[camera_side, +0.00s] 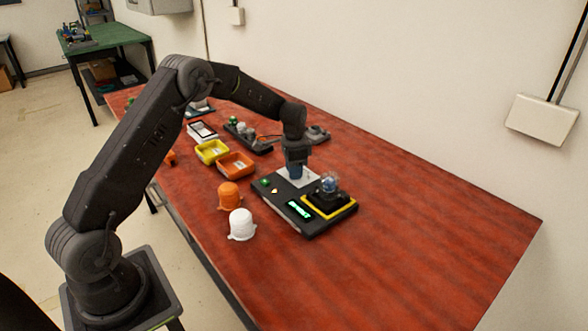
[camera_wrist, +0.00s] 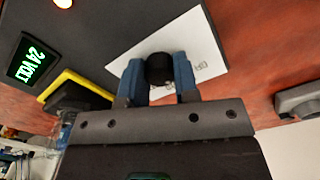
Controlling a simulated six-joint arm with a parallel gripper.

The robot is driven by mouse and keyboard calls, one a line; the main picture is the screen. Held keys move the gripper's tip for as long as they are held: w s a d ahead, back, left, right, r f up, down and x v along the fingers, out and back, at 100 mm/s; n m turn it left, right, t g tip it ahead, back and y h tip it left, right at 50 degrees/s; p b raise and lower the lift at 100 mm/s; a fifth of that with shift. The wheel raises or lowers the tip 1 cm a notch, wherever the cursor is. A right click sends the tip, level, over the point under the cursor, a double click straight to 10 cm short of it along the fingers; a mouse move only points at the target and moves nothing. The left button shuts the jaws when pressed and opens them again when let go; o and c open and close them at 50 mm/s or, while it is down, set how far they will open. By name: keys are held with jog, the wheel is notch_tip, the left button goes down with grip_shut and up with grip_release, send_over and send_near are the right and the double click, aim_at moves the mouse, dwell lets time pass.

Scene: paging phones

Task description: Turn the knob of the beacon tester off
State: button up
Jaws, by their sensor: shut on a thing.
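The beacon tester (camera_side: 318,226) is a flat dark box on the red table, with a lit green display and a yellow-edged socket block holding a clear bulb-like part (camera_side: 330,183). The black knob (camera_wrist: 159,69) stands on a white label plate (camera_wrist: 200,40) with printed marks. My gripper (camera_wrist: 158,75) points down over the plate, its blue fingers shut on the knob from both sides. The knob's pointer and setting cannot be made out. In the side view my gripper (camera_side: 296,170) hides the knob.
An orange cap (camera_side: 229,196) and a white cap (camera_side: 242,225) stand left of the tester. Yellow (camera_side: 211,151) and orange (camera_side: 236,165) trays lie behind them. A grey device (camera_side: 316,134) is behind my gripper. The table's right end is clear.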

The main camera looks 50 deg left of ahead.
jog(key=n, duration=0.4)
jog(key=shift+n, duration=0.3)
dwell(0.4)
jog(key=o, duration=0.9)
notch_tip(320, 180, up, 14)
jog(key=shift+f, duration=0.1)
